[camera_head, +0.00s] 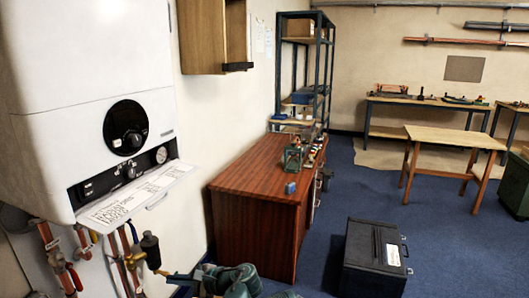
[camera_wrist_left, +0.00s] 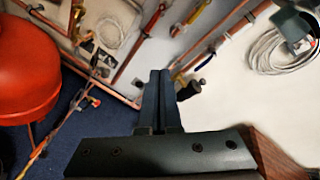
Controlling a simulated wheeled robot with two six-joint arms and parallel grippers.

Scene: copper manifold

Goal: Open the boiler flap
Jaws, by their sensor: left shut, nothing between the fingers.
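The white boiler (camera_head: 75,50) hangs on the wall at the left of the head view. Its flap (camera_head: 150,188) is folded down and out at the lower front, with printed text on its upward face. The control strip (camera_head: 130,172) behind it is exposed, with knobs and a round gauge. My left gripper (camera_wrist_left: 160,74) is shut and empty in the wrist view, below the boiler near the pipes. Greenish arm parts show at the bottom of the head view; its fingertips are hard to make out there. It is apart from the flap. My right gripper is not seen.
Copper pipes and valves (camera_head: 70,270) hang under the boiler. A red vessel (camera_wrist_left: 35,70) shows in the wrist view. A wooden cabinet (camera_head: 245,225) stands right of the boiler, and a black case (camera_head: 365,270) stands on the blue floor. Open floor lies beyond.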

